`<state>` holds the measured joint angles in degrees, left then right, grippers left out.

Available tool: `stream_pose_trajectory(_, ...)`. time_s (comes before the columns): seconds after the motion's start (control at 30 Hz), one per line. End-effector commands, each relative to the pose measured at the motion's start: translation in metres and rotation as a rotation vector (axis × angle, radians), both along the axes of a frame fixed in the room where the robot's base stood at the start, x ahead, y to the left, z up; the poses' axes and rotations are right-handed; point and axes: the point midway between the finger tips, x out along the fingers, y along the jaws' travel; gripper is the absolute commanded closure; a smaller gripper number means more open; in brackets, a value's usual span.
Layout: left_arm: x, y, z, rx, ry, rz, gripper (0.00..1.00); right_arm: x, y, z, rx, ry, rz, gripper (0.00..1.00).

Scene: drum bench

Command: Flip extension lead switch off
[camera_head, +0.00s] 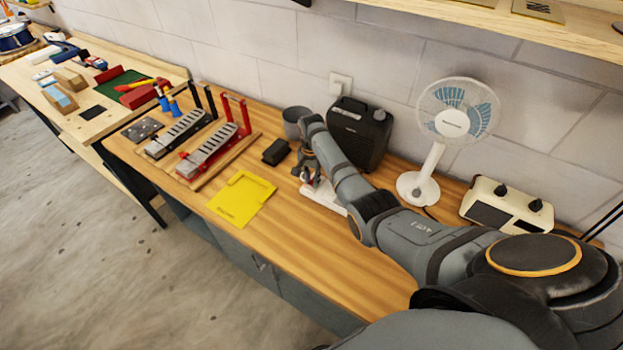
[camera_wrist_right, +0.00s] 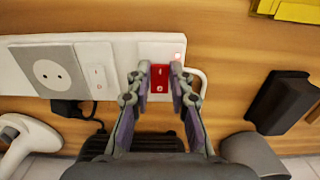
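The white extension lead (camera_head: 322,197) lies on the wooden bench, partly hidden by my right arm in the head view. In the right wrist view the extension lead (camera_wrist_right: 118,45) shows a grey socket (camera_wrist_right: 49,74), a white rocker (camera_wrist_right: 98,78) and a red switch (camera_wrist_right: 160,79). A small reddish light shows at the lead's end beside the red switch. My right gripper (camera_wrist_right: 160,72) is over this end, its fingertips apart on either side of the red switch. It also shows in the head view (camera_head: 311,180). Contact cannot be told. My left gripper is out of view.
A black heater (camera_head: 359,133), a white fan (camera_head: 437,150) and a cream box with knobs (camera_head: 507,205) stand along the wall. The front bench strip is clear.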

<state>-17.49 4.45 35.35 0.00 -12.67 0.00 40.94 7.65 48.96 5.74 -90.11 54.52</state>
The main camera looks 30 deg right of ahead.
Motion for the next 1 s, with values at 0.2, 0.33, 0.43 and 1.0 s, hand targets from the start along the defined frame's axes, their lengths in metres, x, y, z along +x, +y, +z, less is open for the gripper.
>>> stream_pose_trajectory(0.2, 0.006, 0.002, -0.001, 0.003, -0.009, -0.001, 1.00, 0.000, 0.000, 0.000, 0.005, 0.003, 0.000, 1.00)
stream_pose_trajectory(0.33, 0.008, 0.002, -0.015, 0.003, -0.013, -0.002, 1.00, 0.003, -0.004, -0.003, 0.065, 0.041, -0.002, 1.00)
stream_pose_trajectory(0.43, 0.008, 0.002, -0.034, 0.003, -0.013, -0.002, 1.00, 0.005, -0.006, -0.006, 0.140, 0.083, -0.002, 1.00)
stream_pose_trajectory(1.0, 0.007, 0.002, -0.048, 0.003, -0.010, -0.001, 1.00, 0.005, -0.007, 0.004, 0.225, 0.131, 0.000, 0.70)
